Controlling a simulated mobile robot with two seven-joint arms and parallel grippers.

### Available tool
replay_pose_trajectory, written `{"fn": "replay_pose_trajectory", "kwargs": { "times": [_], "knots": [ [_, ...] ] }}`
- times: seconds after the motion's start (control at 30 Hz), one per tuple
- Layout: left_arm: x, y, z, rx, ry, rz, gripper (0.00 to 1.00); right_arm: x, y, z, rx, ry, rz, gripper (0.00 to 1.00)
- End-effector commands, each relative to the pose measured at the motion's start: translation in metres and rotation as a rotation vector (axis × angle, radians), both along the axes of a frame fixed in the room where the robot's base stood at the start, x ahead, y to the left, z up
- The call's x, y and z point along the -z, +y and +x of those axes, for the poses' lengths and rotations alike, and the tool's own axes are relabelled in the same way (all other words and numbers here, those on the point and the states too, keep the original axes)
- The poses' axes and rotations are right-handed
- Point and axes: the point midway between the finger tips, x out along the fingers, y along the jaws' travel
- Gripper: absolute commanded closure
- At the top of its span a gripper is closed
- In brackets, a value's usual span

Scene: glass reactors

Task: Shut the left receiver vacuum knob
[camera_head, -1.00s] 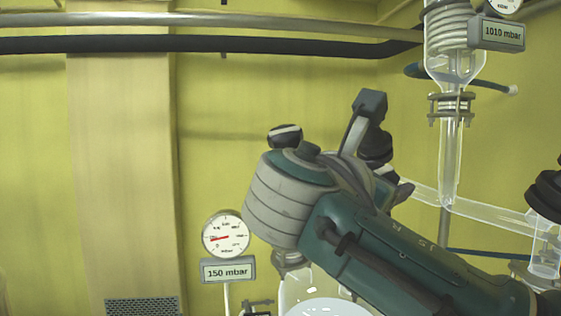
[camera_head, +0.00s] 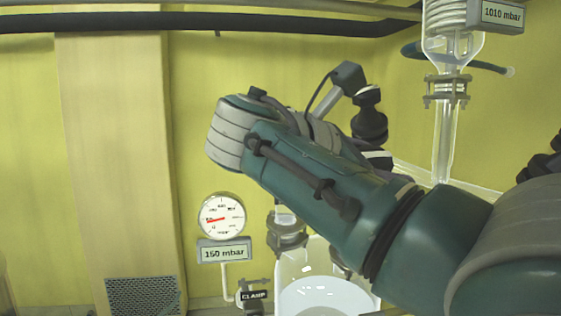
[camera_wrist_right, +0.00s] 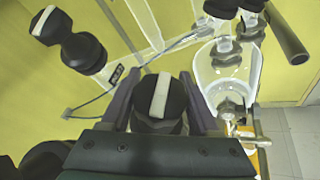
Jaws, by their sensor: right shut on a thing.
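In the right wrist view, a black round knob (camera_wrist_right: 160,97) with a white stripe sits between the two fingers of my right gripper (camera_wrist_right: 157,82), which is shut on it. The stripe runs nearly upright in that view, tilted slightly. In the head view my right forearm and wrist cover this knob and the fingertips. The left dial gauge (camera_head: 222,215) has a sign (camera_head: 224,252) reading 150 mbar. My left gripper is not in view.
Another black knob with a white stripe (camera_wrist_right: 45,22) stands at the upper left of the wrist view. A glass vessel (camera_head: 318,290) stands below my arm. The glass column (camera_head: 445,130) and a 1010 mbar sign (camera_head: 502,15) are at the right.

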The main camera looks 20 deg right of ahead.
Motion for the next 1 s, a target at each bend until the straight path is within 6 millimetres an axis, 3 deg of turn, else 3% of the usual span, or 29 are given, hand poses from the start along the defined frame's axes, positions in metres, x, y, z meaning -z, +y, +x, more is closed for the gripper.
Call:
{"fn": "replay_pose_trajectory", "kwargs": {
  "times": [0.17,0.2,0.43,0.77,1.0],
  "knots": [
    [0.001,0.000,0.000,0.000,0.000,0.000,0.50,0.003,-0.002,0.000,0.000,0.005,0.003,0.94],
    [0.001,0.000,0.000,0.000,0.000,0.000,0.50,0.003,-0.002,0.000,0.000,0.006,0.002,0.36],
    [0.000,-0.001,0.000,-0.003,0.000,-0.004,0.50,0.002,-0.001,0.000,0.000,0.003,0.001,0.10],
    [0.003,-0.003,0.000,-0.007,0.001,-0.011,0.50,0.001,0.004,0.000,-0.001,0.002,0.001,0.08],
    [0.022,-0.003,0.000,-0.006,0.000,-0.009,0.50,-0.007,0.044,-0.006,-0.004,-0.001,0.002,0.08]
  ]
}}
